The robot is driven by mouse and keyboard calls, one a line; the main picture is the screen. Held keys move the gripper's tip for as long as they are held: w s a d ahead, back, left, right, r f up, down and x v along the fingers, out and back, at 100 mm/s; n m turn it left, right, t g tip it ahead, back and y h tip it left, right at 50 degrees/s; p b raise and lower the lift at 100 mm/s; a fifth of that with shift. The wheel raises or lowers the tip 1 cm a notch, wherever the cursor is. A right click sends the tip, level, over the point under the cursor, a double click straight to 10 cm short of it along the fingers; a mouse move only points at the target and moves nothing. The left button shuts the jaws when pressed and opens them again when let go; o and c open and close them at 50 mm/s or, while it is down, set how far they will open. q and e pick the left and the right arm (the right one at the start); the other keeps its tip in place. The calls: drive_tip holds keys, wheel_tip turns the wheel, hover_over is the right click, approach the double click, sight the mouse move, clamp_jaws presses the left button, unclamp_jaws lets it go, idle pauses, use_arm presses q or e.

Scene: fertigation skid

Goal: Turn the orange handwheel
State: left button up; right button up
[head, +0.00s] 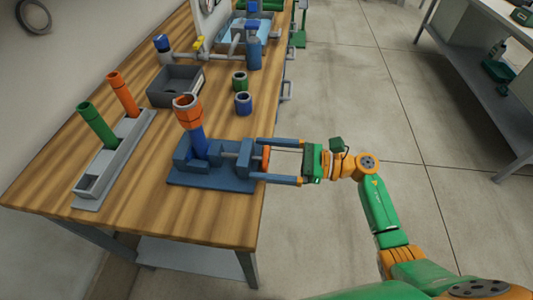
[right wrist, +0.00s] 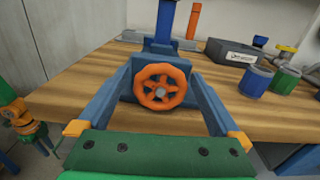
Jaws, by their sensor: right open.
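The orange handwheel (head: 265,158) is on the right end of a blue vise-like fixture (head: 215,181) at the table's edge. In the right wrist view the spoked handwheel (right wrist: 147,87) faces me, with a grey hub. My right gripper (head: 262,160) is open, its two long blue fingers reaching past either side of the wheel. In the right wrist view gaps show between wheel and fingers, so they look apart. A blue post with an orange collar (head: 187,110) stands in the fixture.
A grey tray (head: 90,205) with green and orange tubes stands on the left. A dark grey bin (head: 158,96), green and blue cups (head: 243,103) and piping (head: 220,54) lie farther back.

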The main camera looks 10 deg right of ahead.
drive_tip(key=shift+d, duration=0.1)
drive_tip(key=c, duration=1.3)
